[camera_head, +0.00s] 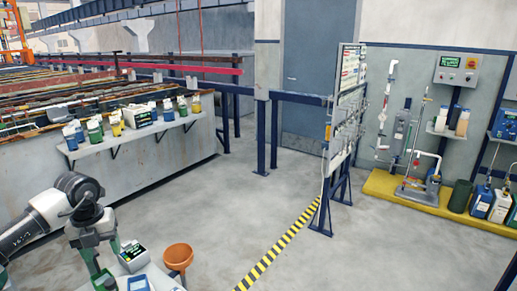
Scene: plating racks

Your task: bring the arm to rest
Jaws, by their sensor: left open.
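My left arm comes in from the left edge, with a white link and dark grey joints. My left gripper (101,262) points down at the lower left, with its fingers apart. Its fingertips are close to items on a light surface, partly cut off by the bottom edge. I cannot tell whether the fingers touch anything there. A dark object (105,284) shows just below the fingers. My right gripper is not in view.
Open floor (220,210) lies beyond, with a yellow-black stripe (280,245).

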